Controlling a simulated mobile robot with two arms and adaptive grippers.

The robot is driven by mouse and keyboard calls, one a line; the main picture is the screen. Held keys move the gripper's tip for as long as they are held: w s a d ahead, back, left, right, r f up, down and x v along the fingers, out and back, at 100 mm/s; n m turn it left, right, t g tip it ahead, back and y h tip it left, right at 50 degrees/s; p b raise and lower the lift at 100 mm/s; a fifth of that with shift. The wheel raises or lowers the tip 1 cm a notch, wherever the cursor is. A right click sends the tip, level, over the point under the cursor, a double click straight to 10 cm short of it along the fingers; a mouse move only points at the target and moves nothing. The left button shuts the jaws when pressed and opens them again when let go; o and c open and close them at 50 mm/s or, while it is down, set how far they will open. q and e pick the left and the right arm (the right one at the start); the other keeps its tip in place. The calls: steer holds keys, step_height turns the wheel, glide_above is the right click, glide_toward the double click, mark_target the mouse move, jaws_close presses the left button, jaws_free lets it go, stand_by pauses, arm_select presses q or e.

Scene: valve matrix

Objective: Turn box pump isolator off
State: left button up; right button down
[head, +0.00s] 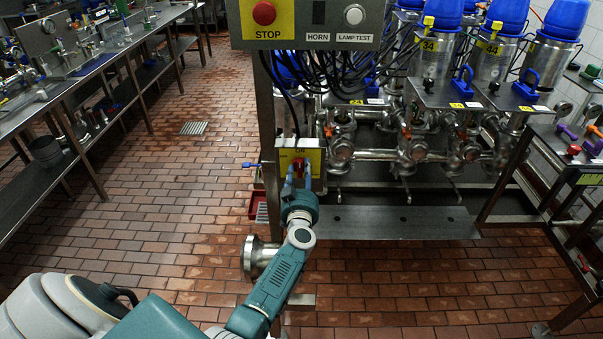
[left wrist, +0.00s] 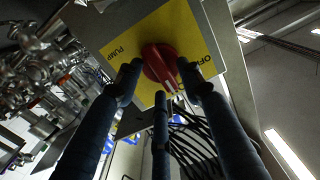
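The box pump isolator is a red rotary knob (left wrist: 158,62) on a yellow plate (left wrist: 196,38) marked PUMP and OFF, seen close up in the left wrist view. In the head view the yellow plate (head: 314,158) is on a steel post below the control panel, with the knob (head: 298,164) partly hidden by my fingers. My left gripper (left wrist: 157,76) has its fingers spread around the knob, with fingertips on both sides and one below. It looks open, and I cannot tell whether any finger touches the knob. My right gripper is not in view.
A control panel (head: 300,37) with a red STOP button (head: 264,13) hangs above the isolator. Pipework and blue-capped valves (head: 440,12) stand behind and to the right. A small blue-handled valve (head: 252,165) sticks out left of the plate. The tiled floor at left is clear.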

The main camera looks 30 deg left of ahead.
arm_select(q)
jaws_close()
steer(key=shift+n, duration=0.3)
steer(key=n, duration=0.6)
steer(key=shift+s+a+n, duration=0.15)
steer(key=shift+a+n, duration=0.05)
steer(key=shift+n, duration=0.1)
steer(key=n, duration=0.2)
steer(key=n+b, duration=0.1)
steer(key=n, duration=0.2)
steer(key=shift+s+a+f+n, duration=0.1)
steer(key=shift+a+n, duration=0.1)
steer(key=shift+n, duration=0.1)
steer(key=n+b, duration=0.1)
steer(key=n, duration=0.3)
steer(key=shift+s+a+n, duration=0.1)
steer(key=shift+n, duration=0.6)
